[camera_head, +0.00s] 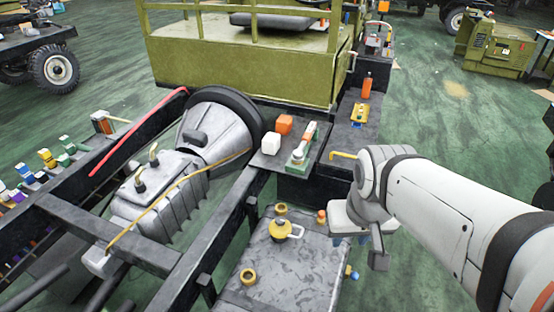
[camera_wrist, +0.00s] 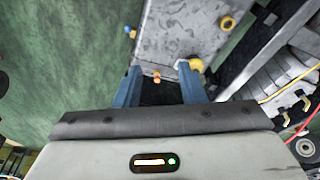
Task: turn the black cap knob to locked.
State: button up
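I cannot make out a black cap knob for certain in either view. A grey metal tank (camera_head: 290,262) carries yellow fittings, among them a yellow cap with a pale handle (camera_head: 284,229), a yellow ring (camera_head: 248,276) and a small orange-red knob (camera_head: 321,216). My gripper (camera_head: 348,240) hangs by the tank's right edge, partly hidden by my arm. In the wrist view, my gripper (camera_wrist: 160,84) has its two blue fingers spread apart. The orange-red knob (camera_wrist: 157,77) shows between them, in front of a dark area, with no visible contact. The tank top (camera_wrist: 183,32) lies beyond.
The black chassis frame (camera_head: 228,235) and grey gearbox (camera_head: 165,200) lie left of the tank. A dark ledge behind holds an orange block (camera_head: 284,124), a white block (camera_head: 271,143) and a green-based lever (camera_head: 299,156). Green floor (camera_head: 430,110) is open at right.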

jog(key=shift+o, duration=1.2)
jog(key=shift+d, duration=0.1)
jog(key=shift+o, duration=0.5)
jog(key=w+a+f+n+g, duration=0.1)
jog(key=w+n, duration=0.3)
jog(key=w, duration=0.5)
jog(key=shift+w+a+h+b, duration=0.15)
jog(key=shift+a+h+b, duration=0.3)
jog(key=shift+a, duration=0.35)
jog(key=n+g+h+b, duration=0.2)
jog(key=n+h, duration=0.2)
jog(key=n, duration=0.8)
send_over(279, 220)
jog(key=a, duration=0.4)
notch_tip(279, 220, down, 21)
jog(key=shift+y, duration=0.25)
jog(key=x, duration=0.7)
jog(key=shift+w+d, duration=0.2)
jog(key=shift+d, duration=0.15)
jog(key=shift+c, duration=0.3)
